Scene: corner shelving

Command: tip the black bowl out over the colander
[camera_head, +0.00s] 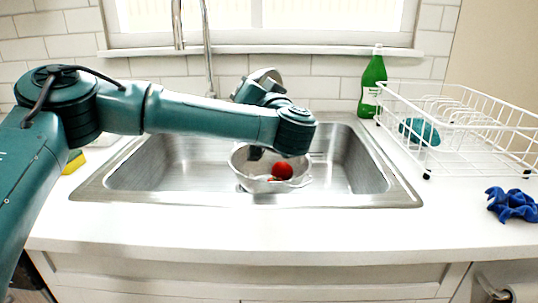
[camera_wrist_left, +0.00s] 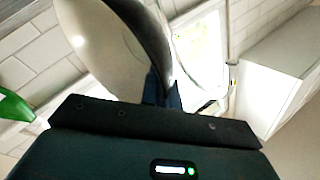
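A metal-looking colander (camera_head: 240,163) stands in the sink with a round red thing (camera_head: 282,171) in it; part of its rim is hidden by my arm. My left arm reaches over the sink from the left. In the left wrist view, a large curved bowl (camera_wrist_left: 100,38) with a pale, glossy surface and a dark edge rises from my left gripper (camera_wrist_left: 163,92). The dark fingers meet at its edge and appear shut on it; the bowl looks steeply tilted. In the head view, the bowl and fingers are mostly hidden behind my arm. My right gripper is not in view.
The steel sink (camera_head: 400,196) is set in a white counter (camera_head: 300,228). A green bottle (camera_head: 373,80) stands behind its right side, beside a white dish rack (camera_head: 470,140). A blue cloth (camera_head: 512,204) lies at right. A tap (camera_head: 208,50) rises behind the sink.

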